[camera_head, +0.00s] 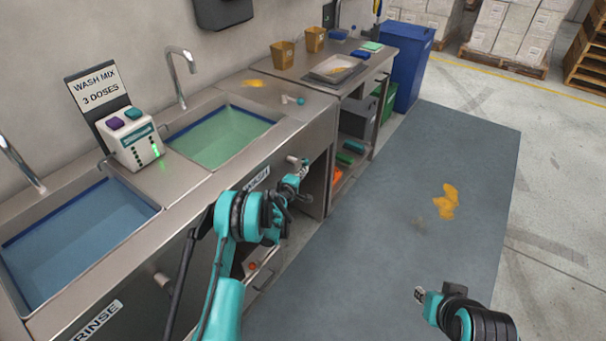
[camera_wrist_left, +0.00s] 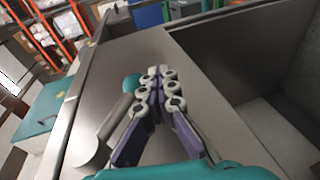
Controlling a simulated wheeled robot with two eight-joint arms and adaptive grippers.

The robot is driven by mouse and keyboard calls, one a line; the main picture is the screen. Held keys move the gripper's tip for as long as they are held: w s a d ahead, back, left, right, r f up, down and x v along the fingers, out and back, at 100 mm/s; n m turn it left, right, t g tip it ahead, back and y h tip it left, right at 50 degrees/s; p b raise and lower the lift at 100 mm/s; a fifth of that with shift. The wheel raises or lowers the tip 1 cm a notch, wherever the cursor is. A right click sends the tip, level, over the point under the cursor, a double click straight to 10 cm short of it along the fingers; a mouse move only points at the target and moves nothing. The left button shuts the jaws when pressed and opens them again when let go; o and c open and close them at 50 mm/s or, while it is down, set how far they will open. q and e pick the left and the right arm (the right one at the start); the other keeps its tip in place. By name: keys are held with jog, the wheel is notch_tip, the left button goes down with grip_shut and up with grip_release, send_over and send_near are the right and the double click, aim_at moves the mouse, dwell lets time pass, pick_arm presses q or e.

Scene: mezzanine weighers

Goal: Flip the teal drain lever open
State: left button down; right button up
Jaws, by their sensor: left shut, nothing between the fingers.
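The drain lever is a pale bar (camera_wrist_left: 118,118) with a round teal knob (camera_wrist_left: 132,83), on the steel front panel in the left wrist view. In the head view its pale end (camera_head: 292,159) shows on the front of the wash sink, partly hidden by my gripper. My left gripper (camera_wrist_left: 160,84) is shut and empty, its fingertips just right of the knob; I cannot tell whether they touch. In the head view this gripper (camera_head: 300,172) is at the sink front near the WASH label. My right gripper (camera_head: 420,294) is over the floor mat, apart from the sinks; its jaws are too small to read.
The wash sink (camera_head: 272,122) holds green water and the rinse sink (camera_head: 148,214) blue water. A dispenser (camera_head: 131,140) stands between them. A small white piece with a teal end (camera_head: 292,100) is on the counter. The grey mat (camera_head: 400,160) is mostly clear, with a yellow spill (camera_head: 446,200).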

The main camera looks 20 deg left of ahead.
pick_arm(q)
jog(key=shift+w+d+r, duration=0.2)
jog(key=shift+w+r, duration=0.25)
jog(key=shift+w, duration=0.1)
pick_arm(e)
jog(key=shift+w+d, duration=0.1)
jog(key=shift+w, duration=0.2)
dwell(0.3)
